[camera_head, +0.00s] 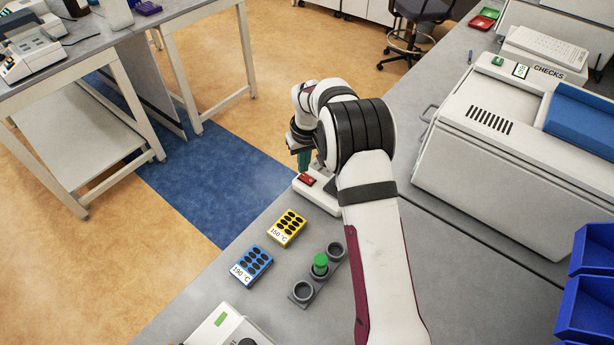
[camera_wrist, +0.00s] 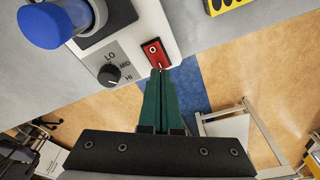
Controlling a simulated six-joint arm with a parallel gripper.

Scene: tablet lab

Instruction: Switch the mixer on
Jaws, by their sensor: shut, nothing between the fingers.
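The mixer (camera_head: 318,196) is a white unit on the bench, partly hidden behind my arm. Its red rocker switch (camera_head: 310,179) shows beside my gripper (camera_head: 304,165). My gripper (camera_wrist: 160,73) has green fingers, shut together and empty. The fingertips are at the switch's near end; I cannot tell whether they touch it. Which way the switch is tipped is unclear.
A blue-topped item (camera_wrist: 46,25) stands by the knob. Yellow (camera_head: 287,227) and blue (camera_head: 252,265) blocks and a grey holder (camera_head: 302,291) with a green-capped vial (camera_head: 320,262) sit nearer. A large white machine (camera_head: 480,140) stands right. The bench edge is close left.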

